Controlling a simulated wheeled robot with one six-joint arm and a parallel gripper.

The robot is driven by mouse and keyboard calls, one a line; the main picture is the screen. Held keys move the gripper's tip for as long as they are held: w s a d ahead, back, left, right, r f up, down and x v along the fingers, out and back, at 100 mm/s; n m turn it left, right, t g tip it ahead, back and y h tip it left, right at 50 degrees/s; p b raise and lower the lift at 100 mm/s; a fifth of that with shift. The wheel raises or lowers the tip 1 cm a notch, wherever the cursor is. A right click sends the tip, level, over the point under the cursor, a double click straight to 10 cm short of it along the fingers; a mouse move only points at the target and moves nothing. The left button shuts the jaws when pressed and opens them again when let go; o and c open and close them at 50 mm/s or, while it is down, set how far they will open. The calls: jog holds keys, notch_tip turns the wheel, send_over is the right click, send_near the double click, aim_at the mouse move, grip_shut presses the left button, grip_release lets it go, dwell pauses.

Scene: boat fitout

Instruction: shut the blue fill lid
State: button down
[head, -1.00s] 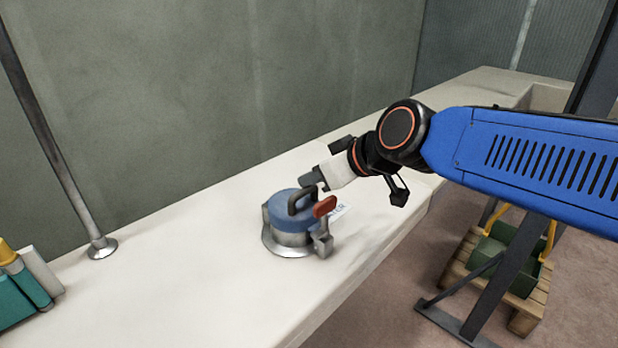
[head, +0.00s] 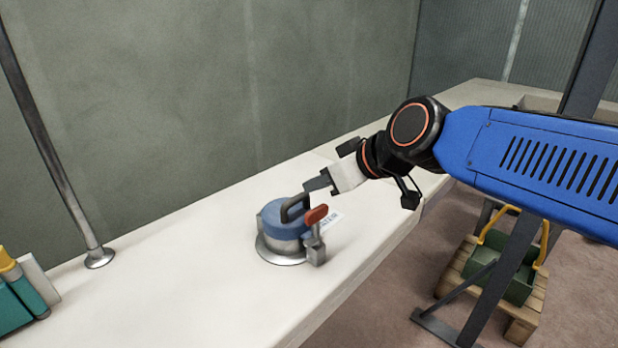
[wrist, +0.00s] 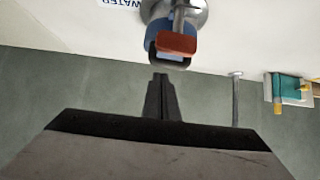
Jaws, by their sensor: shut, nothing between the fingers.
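The blue fill lid (head: 280,217) lies flat on top of a round metal fill neck (head: 283,259) on the white counter, as far as I can tell. It has a dark loop handle (head: 291,209) on top. A red-ended latch lever (head: 316,214) stands upright at its right side. In the wrist view the lid (wrist: 158,29) is partly hidden behind the red lever end (wrist: 177,44). My gripper (head: 310,186) is shut and empty, just above and right of the handle. Its fingertips (wrist: 160,76) point toward the handle in the wrist view; I cannot tell whether they touch it.
A metal pole (head: 70,190) stands at left, near teal and yellow containers (head: 22,285). A green wall (head: 190,100) rises behind. The counter left of the lid is clear.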

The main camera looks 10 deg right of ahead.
jog(key=shift+s+d+f, duration=0.35)
jog(key=shift+s+d, duration=0.15)
jog(key=shift+s, duration=0.3)
jog(key=shift+s+d+f, duration=0.35)
jog(key=shift+s+d, duration=0.2)
jog(key=shift+s, duration=0.2)
jog(key=shift+s+d+f, duration=0.35)
jog(key=shift+s+d, duration=0.15)
jog(key=shift+s, duration=0.3)
jog(key=s+d+f+m+g+h, duration=0.4)
jog(key=s+d+f, duration=0.5)
jog(key=d+f, duration=0.3)
jog(key=f+m+h, duration=0.1)
jog(key=m, duration=0.1)
jog(key=shift+s+m+h, duration=0.25)
jog(key=shift+m+h, duration=0.05)
jog(key=shift+m, duration=0.1)
jog(key=shift+f, duration=0.1)
